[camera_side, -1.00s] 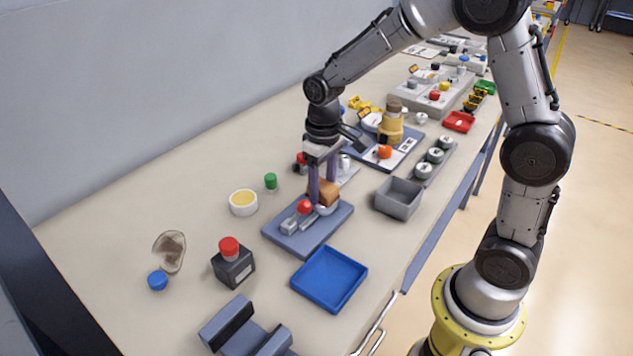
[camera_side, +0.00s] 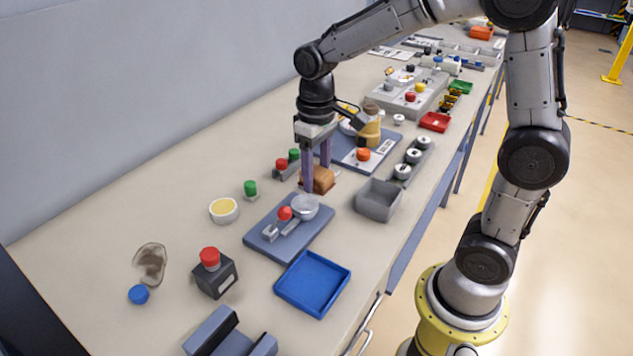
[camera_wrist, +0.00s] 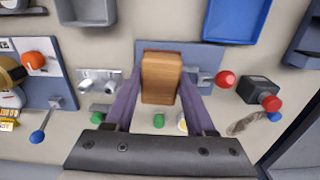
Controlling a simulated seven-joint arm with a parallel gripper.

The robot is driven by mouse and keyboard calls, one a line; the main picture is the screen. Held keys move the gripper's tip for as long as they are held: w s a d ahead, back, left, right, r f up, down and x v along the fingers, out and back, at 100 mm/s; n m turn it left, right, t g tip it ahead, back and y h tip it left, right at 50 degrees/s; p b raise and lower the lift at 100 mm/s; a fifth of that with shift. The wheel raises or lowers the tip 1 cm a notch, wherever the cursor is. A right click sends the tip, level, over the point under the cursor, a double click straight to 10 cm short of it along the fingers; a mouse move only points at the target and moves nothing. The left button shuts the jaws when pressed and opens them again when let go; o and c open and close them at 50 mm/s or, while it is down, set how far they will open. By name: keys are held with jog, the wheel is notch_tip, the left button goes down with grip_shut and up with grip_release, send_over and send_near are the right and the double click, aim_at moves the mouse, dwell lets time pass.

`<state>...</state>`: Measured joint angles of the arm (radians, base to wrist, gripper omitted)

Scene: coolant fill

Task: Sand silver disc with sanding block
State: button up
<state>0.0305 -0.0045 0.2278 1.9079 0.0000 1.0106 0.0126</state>
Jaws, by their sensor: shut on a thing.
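The silver disc (camera_side: 305,206) is a round grey piece on the blue-grey plate (camera_side: 286,247), beside a red knob (camera_side: 285,213) and a small silver clamp (camera_side: 270,233). The brown sanding block (camera_side: 322,179) is held between the two purple fingers of my gripper (camera_side: 316,176). It is past the far end of the plate in the side view, apart from the disc. I cannot tell if it touches the table. In the wrist view my gripper (camera_wrist: 159,95) grips the block (camera_wrist: 161,75) by its sides. The block hides much of the plate there, and the disc is not clear.
A blue tray (camera_side: 313,307) lies in front of the plate, and a grey bin (camera_side: 378,216) stands to its right. Red and green knobs (camera_side: 288,160) are left of my gripper. A board with an orange knob (camera_side: 363,154) is close behind. A yellow-filled bowl (camera_side: 224,210) stands left.

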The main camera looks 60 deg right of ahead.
jog(key=shift+r, duration=0.9)
jog(key=shift+s, duration=0.1)
